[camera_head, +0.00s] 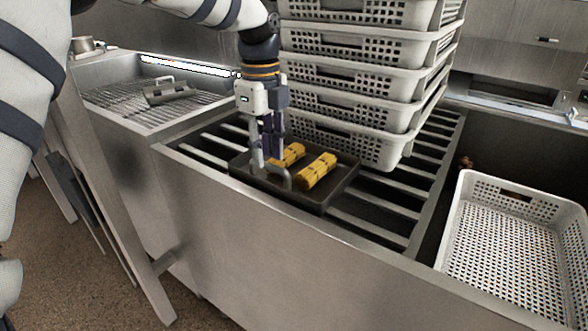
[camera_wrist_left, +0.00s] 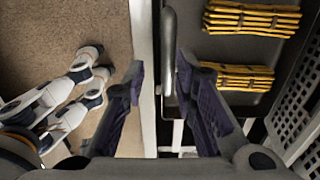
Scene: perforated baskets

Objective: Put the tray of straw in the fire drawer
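A dark tray (camera_head: 325,197) rests on the metal slats of the counter. It holds two yellow straw bundles with dark bands, one nearer (camera_head: 316,171) and one farther left (camera_head: 288,155). Its grey looped handle (camera_head: 280,176) is at the front left. My left gripper (camera_head: 265,158) points down at the tray's left end, beside the handle. In the left wrist view its fingers (camera_wrist_left: 160,88) are spread, with the tray's edge and handle (camera_wrist_left: 168,55) showing between them and nothing gripped. My right gripper is not in view. I cannot identify the fire drawer.
A tall stack of white perforated baskets (camera_head: 350,85) stands right behind the tray. Another white basket (camera_head: 515,235) sits at the right. A wire grill (camera_head: 125,103) with a metal holder (camera_head: 168,92) is at the left. Bare slats (camera_head: 375,232) lie right of the tray.

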